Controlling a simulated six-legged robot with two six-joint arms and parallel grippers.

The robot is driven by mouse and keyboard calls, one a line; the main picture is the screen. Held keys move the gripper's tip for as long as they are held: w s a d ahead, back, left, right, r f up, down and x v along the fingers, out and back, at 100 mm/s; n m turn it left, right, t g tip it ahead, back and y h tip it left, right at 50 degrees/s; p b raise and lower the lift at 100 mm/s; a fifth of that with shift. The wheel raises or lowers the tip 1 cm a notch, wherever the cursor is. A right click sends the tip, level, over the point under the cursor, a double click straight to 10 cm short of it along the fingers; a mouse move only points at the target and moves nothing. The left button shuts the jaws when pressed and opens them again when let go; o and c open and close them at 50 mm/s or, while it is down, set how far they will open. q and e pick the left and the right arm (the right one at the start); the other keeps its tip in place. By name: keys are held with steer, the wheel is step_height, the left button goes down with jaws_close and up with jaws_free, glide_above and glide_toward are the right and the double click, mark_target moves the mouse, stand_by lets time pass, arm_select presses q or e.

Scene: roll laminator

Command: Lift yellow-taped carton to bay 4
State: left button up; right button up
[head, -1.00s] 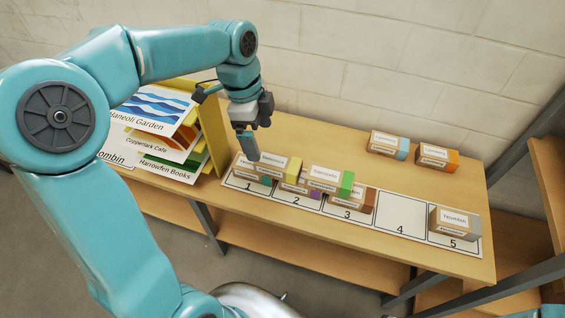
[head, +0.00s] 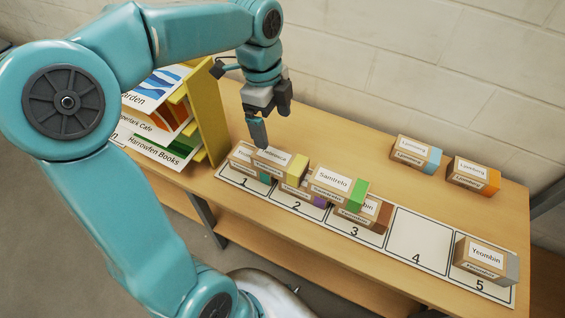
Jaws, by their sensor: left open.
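The yellow-taped carton (head: 272,164) is a brown box with a white label and a yellow band at its right end. It sits around bays 1 and 2, higher than the cartons beside it, and appears to rest on a carton below. My left gripper (head: 262,134) is open and empty, pointing down just above and behind this carton, apart from it as far as I can tell. Bay 4 (head: 418,240) is an empty white numbered rectangle on the strip. My right gripper is out of view.
A teal-taped carton (head: 242,155) is in bay 1. A green-taped carton (head: 332,184) sits raised near a brown-taped one (head: 380,214) at bay 3. A grey-taped carton (head: 484,259) fills bay 5. Blue-taped (head: 413,152) and orange-taped (head: 470,174) cartons stand behind. A yellow sign rack (head: 208,110) is left.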

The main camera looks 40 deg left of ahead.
arm_select(q)
glide_above(280, 157)
steer(key=f, duration=0.6)
steer(key=shift+s+a+f, duration=0.1)
steer(key=shift+a+f, duration=0.1)
steer(key=shift+a, duration=0.15)
steer(key=shift+s+d+f, duration=0.1)
steer(key=shift+s+f, duration=0.05)
steer(key=shift+f, duration=0.25)
steer(key=shift+s+d+f, duration=0.1)
steer(key=shift+s, duration=0.05)
steer(key=shift+f, duration=0.35)
steer(key=f, duration=0.4)
steer(key=shift+w+d, duration=0.1)
steer(key=shift+w, duration=0.3)
steer(key=shift+s+d+f, duration=0.1)
steer(key=shift+s+f, duration=0.05)
steer(key=shift+f, duration=0.15)
steer(key=shift+c, duration=0.6)
steer(key=c, duration=1)
steer(key=shift+c, duration=0.6)
